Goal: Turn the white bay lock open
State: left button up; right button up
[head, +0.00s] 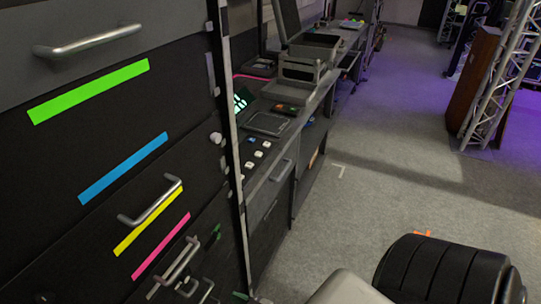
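A tall dark cabinet (60,160) fills the left of the head view. Its drawer fronts carry green, blue, yellow and pink strips and metal handles. A small white round knob (216,138) sits near its right edge, with smaller pale fittings below it. I cannot tell which of these is the white bay lock or how it is turned. No gripper is clearly in view, and nothing is seen touching the knob.
A long desk (305,110) with trays and a button panel runs back beside the cabinet. The grey carpet (390,170) in the middle is clear. A brown panel (474,80) and a metal truss (500,85) stand at the right.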

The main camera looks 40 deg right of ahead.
jog(key=s+d+f+g+h+b, duration=0.1)
jog(key=s+d+f+g, duration=0.1)
jog(key=f, duration=1)
jog(key=s+d+f+g+h+b, duration=0.2)
jog(key=s+f+g, duration=0.3)
jog(key=f, duration=0.7)
jog(key=shift+s+n, duration=0.3)
jog(key=shift+s, duration=0.75)
jog(key=shift+d, duration=0.1)
